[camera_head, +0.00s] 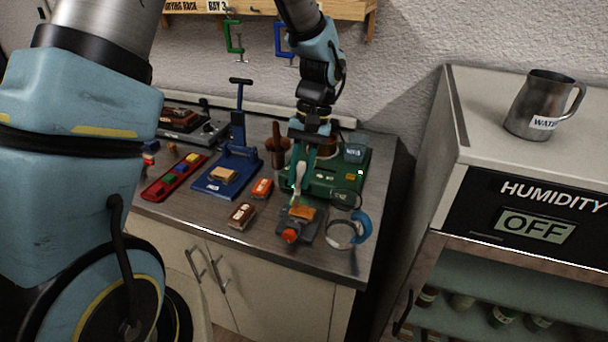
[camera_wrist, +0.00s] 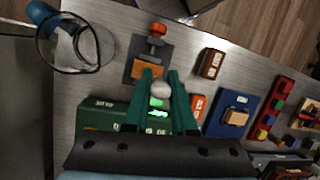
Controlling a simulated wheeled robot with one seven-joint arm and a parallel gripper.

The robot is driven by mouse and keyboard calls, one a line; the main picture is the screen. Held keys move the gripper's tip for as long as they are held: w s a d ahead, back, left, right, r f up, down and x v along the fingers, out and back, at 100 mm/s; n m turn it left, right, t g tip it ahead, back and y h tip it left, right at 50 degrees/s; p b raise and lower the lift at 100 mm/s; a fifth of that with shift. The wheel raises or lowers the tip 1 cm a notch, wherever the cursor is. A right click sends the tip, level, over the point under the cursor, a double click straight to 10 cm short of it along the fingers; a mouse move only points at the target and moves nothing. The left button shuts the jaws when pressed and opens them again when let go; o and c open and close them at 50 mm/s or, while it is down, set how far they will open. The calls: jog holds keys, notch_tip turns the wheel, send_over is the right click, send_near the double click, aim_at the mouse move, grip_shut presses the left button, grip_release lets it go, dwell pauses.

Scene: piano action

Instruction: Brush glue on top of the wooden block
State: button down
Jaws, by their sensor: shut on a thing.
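The wooden block (camera_head: 302,212) is an orange-brown piece held in a small grey vise (camera_head: 291,231) with an orange knob, near the table's front edge. In the wrist view the block (camera_wrist: 148,69) lies just ahead of my fingertips. My gripper (camera_head: 300,165) is shut on a brush, whose pale end (camera_head: 299,183) points down above and behind the block. In the wrist view the pale rounded part of the brush (camera_wrist: 161,90) shows between the green fingers (camera_wrist: 161,78). Whether the brush touches the block, and whether it carries glue, I cannot tell.
A green machine (camera_head: 347,182) with a lit display stands behind the vise. A clear mug (camera_head: 340,236) with a blue handle is right of it. A blue press (camera_head: 229,170), a red tray (camera_head: 173,178) and small labelled blocks (camera_head: 242,215) stand to the left.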

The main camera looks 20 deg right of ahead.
jog(key=shift+f, duration=0.1)
jog(key=s+d, duration=0.3)
jog(key=shift+s+d, duration=0.1)
jog(key=shift+d, duration=0.05)
dwell(0.4)
jog(key=shift+w+a+r+p, duration=0.15)
jog(key=shift+w+a+p, duration=0.1)
jog(key=shift+w+a, duration=0.6)
jog(key=shift+w+a+r+p, duration=0.1)
jog(key=shift+w+a+p, duration=0.15)
jog(key=shift+w+a, duration=0.55)
jog(key=shift+f, duration=0.15)
